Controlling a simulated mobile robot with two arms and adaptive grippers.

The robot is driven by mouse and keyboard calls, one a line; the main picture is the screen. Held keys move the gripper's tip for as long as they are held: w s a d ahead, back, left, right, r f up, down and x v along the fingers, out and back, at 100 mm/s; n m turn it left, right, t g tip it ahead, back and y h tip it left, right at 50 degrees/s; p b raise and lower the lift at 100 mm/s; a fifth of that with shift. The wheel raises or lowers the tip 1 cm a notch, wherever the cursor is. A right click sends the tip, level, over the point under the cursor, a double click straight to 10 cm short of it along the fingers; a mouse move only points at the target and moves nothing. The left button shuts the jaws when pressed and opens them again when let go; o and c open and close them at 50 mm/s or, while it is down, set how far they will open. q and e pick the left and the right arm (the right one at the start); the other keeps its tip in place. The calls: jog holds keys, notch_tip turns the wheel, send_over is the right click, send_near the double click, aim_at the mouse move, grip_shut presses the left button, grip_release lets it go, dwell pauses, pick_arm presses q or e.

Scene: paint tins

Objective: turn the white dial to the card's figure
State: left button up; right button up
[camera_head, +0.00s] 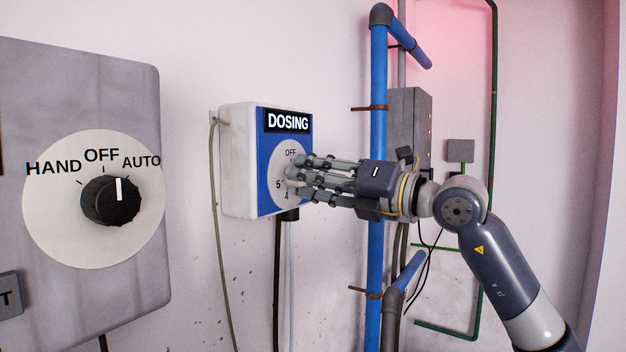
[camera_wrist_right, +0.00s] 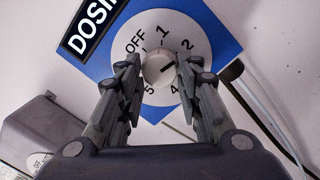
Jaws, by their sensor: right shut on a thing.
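The white dial (camera_wrist_right: 158,69) sits in the middle of a round scale plate (camera_head: 277,163) on the blue-fronted DOSING box (camera_head: 240,160). My right gripper (camera_wrist_right: 159,72) is shut on the dial, one set of fingers on each side. In the head view the right gripper (camera_head: 293,175) hides the dial. In the wrist view OFF, 1, 2, 4 and 5 show; the place of 3 is behind a finger. The dial's dark mark points right and slightly up in that view, just below the 2. No card with a figure is in view. My left gripper is not in view.
A grey panel (camera_head: 100,290) with a black HAND/OFF/AUTO knob (camera_head: 112,201) stands at the left. A blue pipe (camera_head: 377,120) runs upright right of the DOSING box, in front of a grey cabinet (camera_head: 412,110). Cables hang below the box.

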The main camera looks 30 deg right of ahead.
jog(key=o, duration=1.1)
jog(key=shift+c, duration=0.2)
jog(key=v, duration=1.2)
